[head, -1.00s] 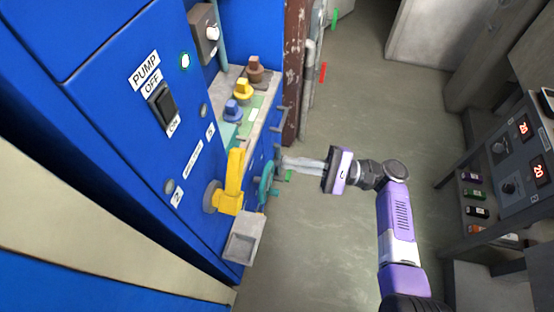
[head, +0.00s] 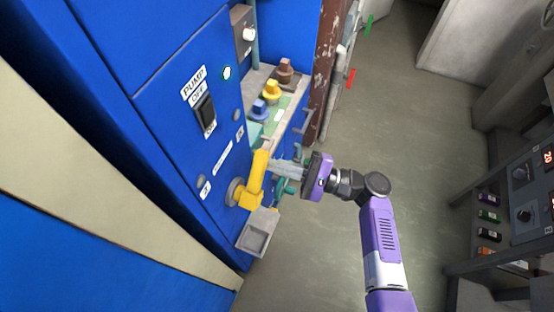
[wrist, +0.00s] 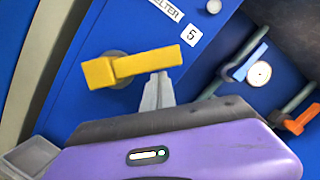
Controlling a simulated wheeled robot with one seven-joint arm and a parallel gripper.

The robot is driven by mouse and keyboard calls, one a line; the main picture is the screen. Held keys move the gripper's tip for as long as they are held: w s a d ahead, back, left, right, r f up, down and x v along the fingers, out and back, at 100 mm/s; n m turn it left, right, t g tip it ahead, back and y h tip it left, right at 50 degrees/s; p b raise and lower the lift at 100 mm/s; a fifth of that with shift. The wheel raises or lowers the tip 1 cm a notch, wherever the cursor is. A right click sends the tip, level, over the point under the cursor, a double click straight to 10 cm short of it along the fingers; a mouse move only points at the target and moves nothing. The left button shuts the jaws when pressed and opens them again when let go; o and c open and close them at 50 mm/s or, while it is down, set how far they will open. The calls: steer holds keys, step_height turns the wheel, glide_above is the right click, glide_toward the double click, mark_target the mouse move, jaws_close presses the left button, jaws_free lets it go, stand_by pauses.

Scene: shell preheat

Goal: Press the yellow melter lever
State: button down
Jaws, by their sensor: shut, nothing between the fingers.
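The yellow melter lever (head: 257,180) sticks out from the blue machine front on a round grey hub, its arm pointing up in the head view. In the wrist view the lever (wrist: 135,66) lies nearly level, with its free end to the right. My gripper (head: 272,165) is shut and empty. Its fingertips are at the lever's upper, free end in the head view. In the wrist view the gripper's closed fingers (wrist: 158,82) meet the lower edge of the lever near its free end. I cannot tell whether they touch or are just short of it.
A grey tray (head: 257,238) sits below the lever. A pump switch (head: 205,113) is above it. Several coloured knobs (head: 271,91) stand on a ledge behind. A teal valve handle (head: 285,187) is close under my gripper.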

mark_target(259, 185)
stand_by(0.4)
steer(key=shift+s+r+n, duration=0.15)
steer(key=shift+r+n, duration=0.1)
steer(key=shift+n, duration=0.15)
steer(key=shift+a, duration=0.1)
steer(key=s+r+n+h+b, duration=0.1)
steer(key=s+n, duration=0.1)
steer(key=n, duration=0.1)
steer(key=s+a+r+n+h+b, duration=0.1)
steer(key=s+n, duration=0.1)
steer(key=n, duration=0.2)
steer(key=s+a+r+n+g+b, duration=0.1)
steer(key=s+r+n, duration=0.1)
steer(key=s+n, duration=0.1)
steer(key=shift+a+n+h, duration=0.25)
steer(key=shift+n+h, duration=0.15)
steer(key=shift+n, duration=0.3)
steer(key=shift+s+a+f+n+t+h+b, duration=0.1)
steer(key=shift+s+a+n+t+h+b, duration=0.15)
steer(key=shift+s+n+b, duration=0.55)
steer(key=shift+s+a+f+n+t+h+b, duration=0.15)
steer(key=shift+s+a+n+b, duration=0.25)
steer(key=shift+s+n, duration=0.55)
steer(key=shift+n, duration=0.25)
steer(key=shift+w+r, duration=0.1)
